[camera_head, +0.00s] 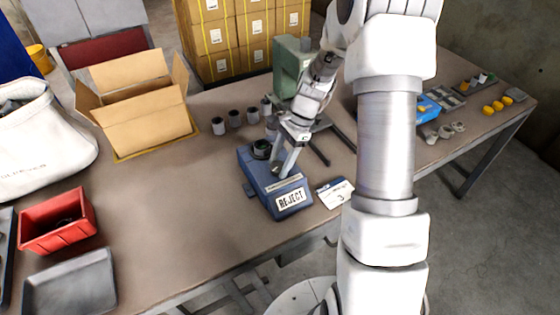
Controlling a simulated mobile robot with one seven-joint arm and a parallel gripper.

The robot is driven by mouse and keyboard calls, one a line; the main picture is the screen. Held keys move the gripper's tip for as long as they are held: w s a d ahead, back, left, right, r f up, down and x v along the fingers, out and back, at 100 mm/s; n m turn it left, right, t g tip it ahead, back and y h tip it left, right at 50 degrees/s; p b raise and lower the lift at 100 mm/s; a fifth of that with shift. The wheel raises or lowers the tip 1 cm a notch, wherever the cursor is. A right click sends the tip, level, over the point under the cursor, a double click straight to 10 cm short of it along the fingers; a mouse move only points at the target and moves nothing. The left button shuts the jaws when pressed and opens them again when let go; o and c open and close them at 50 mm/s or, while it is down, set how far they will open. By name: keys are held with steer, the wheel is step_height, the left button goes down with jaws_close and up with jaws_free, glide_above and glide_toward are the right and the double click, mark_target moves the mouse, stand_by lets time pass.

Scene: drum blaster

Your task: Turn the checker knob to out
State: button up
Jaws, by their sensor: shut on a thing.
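The checker (249,180) is a blue box on the table, with a white sign reading REJECT on its sloped front. A dark round part (261,149) sits on its top at the back left. My gripper (279,172) reaches down from the upper right to the checker's top. Its fingers are shut on the knob, which is small and mostly hidden between the fingertips. I cannot tell which way the knob points.
A white card marked 3 (336,194) lies right of the checker. Several grey cups (235,119) stand behind it, near a green machine (288,62). An open cardboard box (140,112), red bin (57,222) and grey tray (70,284) are left.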

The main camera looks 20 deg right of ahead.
steer(key=n+g+p, duration=0.1)
steer(key=n, duration=0.2)
steer(key=shift+w+r+h+p, duration=0.1)
steer(key=shift+h+p, duration=0.2)
steer(key=n+g+p, duration=0.1)
steer(key=n, duration=0.3)
steer(key=shift+w+h, duration=0.1)
steer(key=shift+h, duration=0.3)
steer(key=n+h, duration=0.1)
steer(key=n, duration=0.2)
steer(key=n+g+h+p, duration=0.1)
steer(key=n, duration=0.1)
steer(key=shift+a+n, duration=0.15)
steer(key=shift+n, duration=0.25)
steer(key=shift+w+n, duration=0.1)
steer(key=shift+n, duration=0.2)
steer(key=o, duration=1.4)
steer(key=v, duration=0.5)
steer(key=p+v, duration=0.1)
steer(key=v, duration=1.1)
steer(key=shift+w+a, duration=0.2)
steer(key=shift+w, duration=0.15)
